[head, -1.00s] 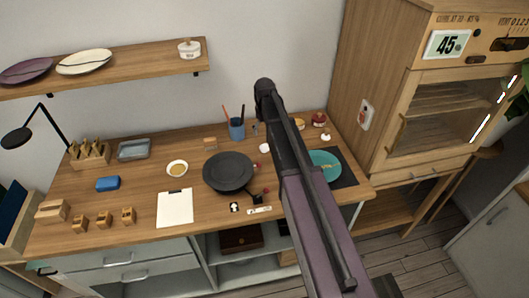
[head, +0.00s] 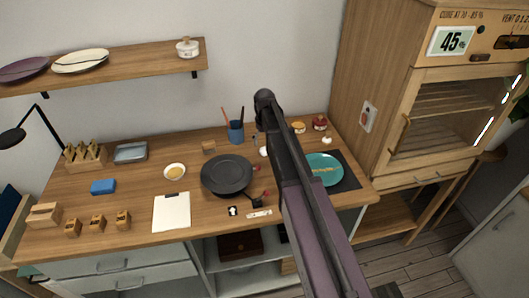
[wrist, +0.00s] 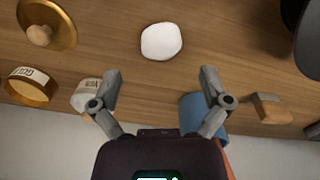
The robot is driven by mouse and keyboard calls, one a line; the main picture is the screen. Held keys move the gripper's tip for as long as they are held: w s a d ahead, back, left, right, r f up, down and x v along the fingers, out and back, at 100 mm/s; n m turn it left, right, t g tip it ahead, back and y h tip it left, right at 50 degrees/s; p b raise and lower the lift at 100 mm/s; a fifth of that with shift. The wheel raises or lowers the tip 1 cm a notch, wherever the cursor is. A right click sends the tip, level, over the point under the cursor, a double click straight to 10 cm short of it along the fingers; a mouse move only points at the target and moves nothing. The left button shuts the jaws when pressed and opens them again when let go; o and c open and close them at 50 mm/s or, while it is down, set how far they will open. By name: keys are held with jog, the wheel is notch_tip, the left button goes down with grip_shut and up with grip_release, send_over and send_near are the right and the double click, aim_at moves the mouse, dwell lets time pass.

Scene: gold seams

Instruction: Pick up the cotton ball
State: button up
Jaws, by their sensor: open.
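The cotton ball appears to be the white rounded lump (wrist: 161,41) on the wooden worktop in the wrist view. In the head view a small white lump (head: 264,151), partly beside my arm, seems to be the same thing. My gripper (wrist: 160,76) is open and empty, its two fingers spread wide. In the wrist view the lump lies ahead of the gap between the fingertips, apart from both. My gripper is hidden behind my arm in the head view.
A blue cup (wrist: 198,112) with tools is by the right finger, and a small labelled white container (wrist: 87,94) by the left. A gold jar (wrist: 32,86), gold disc (wrist: 46,24) and wooden block (wrist: 269,107) stand farther out. A dark pan (head: 227,175) and teal plate (head: 325,166) flank my arm.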

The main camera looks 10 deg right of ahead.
aim_at(264, 148)
jog(key=shift+f, duration=0.1)
jog(key=shift+s+f+b, duration=0.1)
jog(key=shift+f+b, duration=2.45)
jog(key=shift+b, duration=0.1)
jog(key=c, duration=0.8)
